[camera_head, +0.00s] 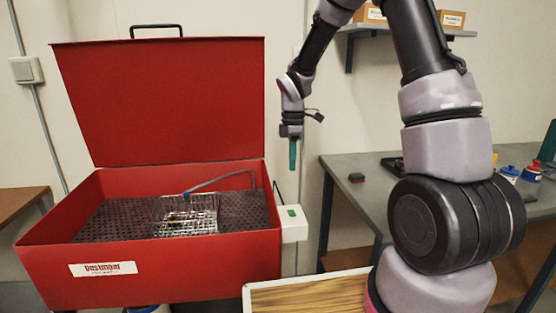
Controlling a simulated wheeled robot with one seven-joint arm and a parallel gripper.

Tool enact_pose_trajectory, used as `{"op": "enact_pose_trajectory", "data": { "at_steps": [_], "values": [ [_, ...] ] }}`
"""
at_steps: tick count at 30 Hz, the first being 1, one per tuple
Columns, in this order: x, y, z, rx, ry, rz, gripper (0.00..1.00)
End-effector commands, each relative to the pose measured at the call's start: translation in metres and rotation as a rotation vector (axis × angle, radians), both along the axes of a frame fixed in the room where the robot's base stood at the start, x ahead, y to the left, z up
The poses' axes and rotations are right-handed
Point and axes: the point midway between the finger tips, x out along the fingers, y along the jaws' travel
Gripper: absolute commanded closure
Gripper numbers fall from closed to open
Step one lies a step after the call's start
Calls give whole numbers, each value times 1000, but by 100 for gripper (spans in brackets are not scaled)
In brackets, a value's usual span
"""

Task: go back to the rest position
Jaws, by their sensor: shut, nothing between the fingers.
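My gripper (293,163) hangs from my raised arm, pointing down, just right of the red parts washer (150,272). Its greenish fingers are together with nothing between them. It is in the air, apart from the washer and from the white box with a green button (292,222) on the washer's right side. The washer's lid (170,110) stands open. A wire basket (212,222) sits inside on the perforated floor, with small brownish parts in it that are too small to tell.
A hose (222,180) arches over the basket. A wooden-topped surface (310,297) lies at the front centre. A grey workbench (345,172) on the right holds a small dark block (356,177) and several bottles. A shelf with boxes (452,19) hangs on the back wall.

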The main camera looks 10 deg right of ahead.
Motion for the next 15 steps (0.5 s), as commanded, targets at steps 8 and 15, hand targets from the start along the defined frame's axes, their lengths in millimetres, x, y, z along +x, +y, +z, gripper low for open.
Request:
{"op": "enact_pose_trajectory", "data": {
  "at_steps": [8, 15],
  "values": [
    [-34, -28, 97, 38, -141, -435, 100],
    [-93, -53, 177, 166, -256, -931, 100]
  ]
}}
